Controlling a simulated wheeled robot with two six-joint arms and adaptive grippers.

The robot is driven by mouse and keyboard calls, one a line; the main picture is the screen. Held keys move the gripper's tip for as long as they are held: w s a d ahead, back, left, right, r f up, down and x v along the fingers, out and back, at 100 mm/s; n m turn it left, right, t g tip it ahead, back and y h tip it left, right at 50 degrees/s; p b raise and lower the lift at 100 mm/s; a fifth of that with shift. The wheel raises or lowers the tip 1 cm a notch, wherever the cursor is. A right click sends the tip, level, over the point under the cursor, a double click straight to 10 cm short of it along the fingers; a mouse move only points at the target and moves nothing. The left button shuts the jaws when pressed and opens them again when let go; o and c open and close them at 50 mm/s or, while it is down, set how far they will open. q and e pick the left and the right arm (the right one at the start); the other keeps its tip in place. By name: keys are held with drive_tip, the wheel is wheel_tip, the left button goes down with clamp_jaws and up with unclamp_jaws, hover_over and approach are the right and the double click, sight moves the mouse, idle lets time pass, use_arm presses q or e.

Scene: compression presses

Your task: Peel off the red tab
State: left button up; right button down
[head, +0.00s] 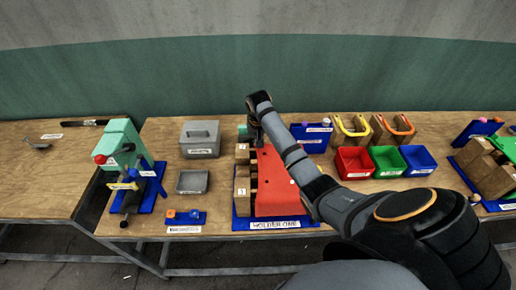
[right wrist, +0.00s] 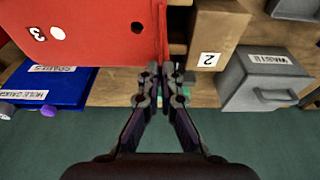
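A large red piece (head: 272,185) sits in the blue-based holder labelled "HOLDER ONE" (head: 275,225), beside numbered wooden blocks. In the right wrist view the red piece (right wrist: 95,35) shows a "3", a white dot and a dark hole. A narrow red strip at its right edge (right wrist: 162,32) runs down to my right gripper (right wrist: 165,72). Its fingers are close together at the strip's lower end; I cannot tell whether they grip it. In the head view my right arm reaches over the holder, and its far end hides part of it. No separate red tab is clear. My left gripper is not in view.
A green press (head: 122,145) stands left. A grey lidded box (head: 200,139) and a grey tray (head: 192,182) lie left of the holder. Red (head: 353,163), green (head: 388,161) and blue (head: 418,161) bins stand right. A wooden block marked "2" (right wrist: 215,40) is near my fingers.

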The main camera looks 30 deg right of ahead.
drive_tip(key=shift+w+d+p+v, duration=0.1)
drive_tip(key=shift+w+p+v, duration=0.2)
drive_tip(key=shift+v, duration=0.55)
drive_tip(key=shift+w+d+p+v, duration=0.1)
drive_tip(key=shift+p+v, duration=0.3)
drive_tip(key=shift+v, duration=0.5)
drive_tip(key=shift+w+v, duration=0.25)
drive_tip(key=shift+v, duration=1.05)
drive_tip(key=shift+d, duration=0.15)
